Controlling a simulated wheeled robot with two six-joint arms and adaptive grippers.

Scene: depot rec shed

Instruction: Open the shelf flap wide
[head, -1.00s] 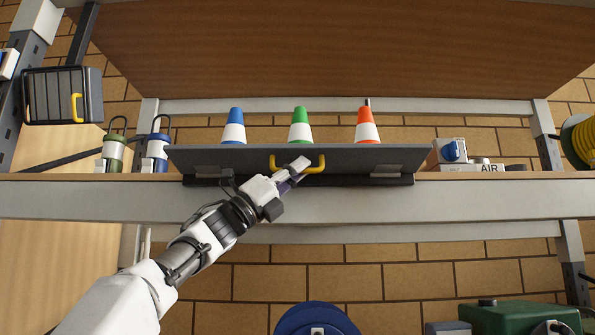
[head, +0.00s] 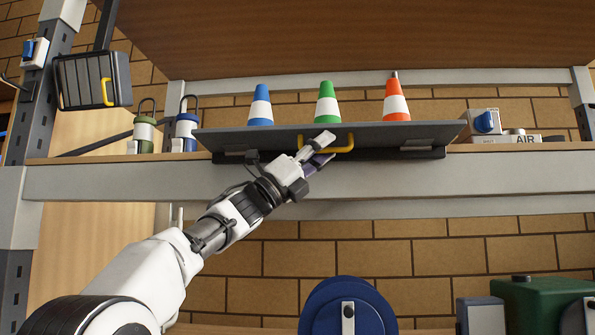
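The shelf flap (head: 400,135) is a long dark grey panel at the front of the shelf, tilted outward and seen nearly edge-on, with the cones showing above its edge. A yellow U-shaped handle (head: 343,150) is at its middle. My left gripper (head: 322,149) reaches up from the lower left, with its fingers above and below the left part of the handle bar. It appears shut on the handle; the fingers partly hide the contact. My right gripper is not in view.
Blue (head: 260,106), green (head: 327,103) and orange (head: 396,101) cones stand behind the flap. Two lanterns (head: 186,132) are at left, and a box marked AIR (head: 505,138) at right. A grey shelf beam (head: 480,180) runs below; a blue reel (head: 347,310) is lower down.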

